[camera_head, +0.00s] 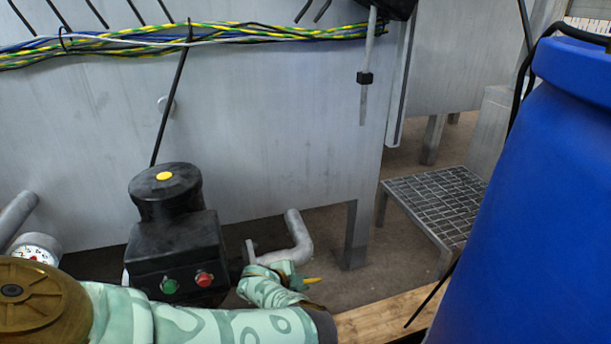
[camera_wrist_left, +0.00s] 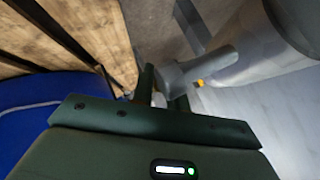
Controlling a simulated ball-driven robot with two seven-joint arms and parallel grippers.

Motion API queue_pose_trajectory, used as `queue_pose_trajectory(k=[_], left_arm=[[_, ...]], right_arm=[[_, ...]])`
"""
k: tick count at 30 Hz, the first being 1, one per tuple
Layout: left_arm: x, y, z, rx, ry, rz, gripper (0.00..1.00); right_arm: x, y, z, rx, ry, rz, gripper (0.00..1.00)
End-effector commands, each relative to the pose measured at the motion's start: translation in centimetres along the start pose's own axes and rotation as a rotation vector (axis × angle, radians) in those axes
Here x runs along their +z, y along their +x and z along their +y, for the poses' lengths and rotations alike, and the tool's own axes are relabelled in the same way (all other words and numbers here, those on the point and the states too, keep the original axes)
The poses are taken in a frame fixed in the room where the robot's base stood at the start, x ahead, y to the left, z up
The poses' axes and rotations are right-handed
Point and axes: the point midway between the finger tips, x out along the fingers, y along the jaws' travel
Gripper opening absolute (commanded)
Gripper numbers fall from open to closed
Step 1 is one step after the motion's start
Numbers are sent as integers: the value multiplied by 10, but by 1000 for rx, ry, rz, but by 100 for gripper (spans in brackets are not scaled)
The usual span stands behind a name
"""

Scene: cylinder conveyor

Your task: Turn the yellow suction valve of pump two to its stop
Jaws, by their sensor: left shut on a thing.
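The yellow suction valve handle (camera_head: 313,280) shows in the head view only as a short yellow tip sticking out to the right of my left gripper (camera_head: 287,274). The gripper hides the rest of the handle. My left gripper is shut on it, low beside a grey bent pipe (camera_head: 298,238). In the left wrist view the two dark fingers of my left gripper (camera_wrist_left: 164,94) are close together in front of the grey pipe (camera_wrist_left: 212,70), and a small yellow piece (camera_wrist_left: 199,83) shows beside them. How far the valve is turned cannot be told. My right gripper is not in view.
A black pump unit (camera_head: 177,245) with a yellow cap, a green button and a red button stands left of the gripper. A blue barrel (camera_head: 540,200) fills the right side. A grey metal tank (camera_head: 270,130) stands behind, beside a grated step (camera_head: 440,205). A wooden plank (camera_head: 385,312) lies low in front.

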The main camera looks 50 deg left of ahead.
Motion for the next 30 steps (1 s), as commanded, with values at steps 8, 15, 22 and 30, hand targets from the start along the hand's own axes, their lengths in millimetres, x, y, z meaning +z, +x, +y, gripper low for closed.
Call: queue_pose_trajectory(k=[8, 15, 22, 30], left_arm=[[2, -2, -8, -47, -45, 97, 0], [2, -3, -10, -66, -61, 136, 0], [2, -3, -11, -68, -63, 141, 0], [2, -3, -10, -67, -63, 140, 37]], right_arm=[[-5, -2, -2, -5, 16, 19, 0], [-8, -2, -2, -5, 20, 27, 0], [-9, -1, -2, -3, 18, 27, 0], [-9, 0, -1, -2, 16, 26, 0]])
